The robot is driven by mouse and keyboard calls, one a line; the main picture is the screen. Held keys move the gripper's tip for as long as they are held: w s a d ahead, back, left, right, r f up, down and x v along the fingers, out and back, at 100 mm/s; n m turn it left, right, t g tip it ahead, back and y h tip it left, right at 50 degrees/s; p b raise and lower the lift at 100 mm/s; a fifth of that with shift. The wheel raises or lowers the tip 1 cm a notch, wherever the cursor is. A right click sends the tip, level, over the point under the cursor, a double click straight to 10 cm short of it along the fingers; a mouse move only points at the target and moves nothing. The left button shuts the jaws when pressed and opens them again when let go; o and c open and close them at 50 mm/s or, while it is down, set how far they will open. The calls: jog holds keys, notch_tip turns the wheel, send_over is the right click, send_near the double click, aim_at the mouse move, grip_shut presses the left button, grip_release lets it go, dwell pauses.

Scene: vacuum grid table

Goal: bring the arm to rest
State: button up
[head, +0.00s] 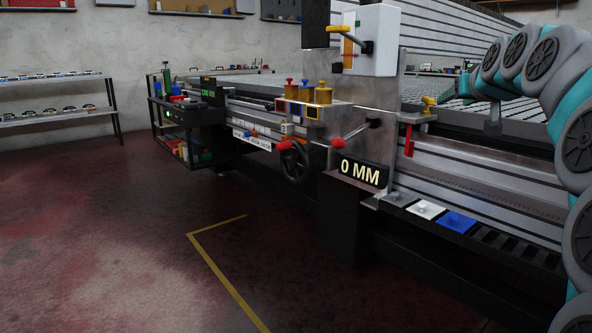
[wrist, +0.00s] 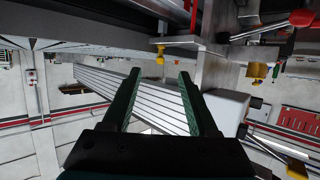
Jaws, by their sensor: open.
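My arm, grey and teal with round dark joint caps, rises along the right edge of the head view and bends left over the machine's slatted bed (head: 475,112). My gripper (wrist: 159,78) shows in the wrist view with two dark green fingers spread apart and nothing between them. A slatted grey beam or bed (wrist: 150,98) lies beyond the fingers, apart from them as far as I can tell. The wrist picture appears upside down. In the head view the fingers are not clearly seen.
A yellow-handled valve (head: 428,104) and a red lever (head: 409,141) stand left of my arm. White (head: 426,209) and blue (head: 455,221) plates lie on the front ledge below. A white control box (head: 374,40) stands on the column. Open floor (head: 120,220) lies at left.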

jog(key=s+a+f+n+g+y+p, duration=0.25)
jog(key=s+a+f+g+p, duration=0.5)
jog(key=s+a+f, duration=1)
jog(key=s+a+f+g+p, duration=0.1)
jog(key=s+f+g, duration=0.3)
jog(key=s, duration=1.1)
jog(key=s+a+f+m+g+p, duration=0.1)
jog(key=s+f+g+p, duration=0.2)
jog(key=s+f, duration=0.6)
jog(key=s+g, duration=0.1)
jog(key=s, duration=0.5)
jog(key=shift+a+h, duration=0.35)
jog(key=shift+f, duration=0.1)
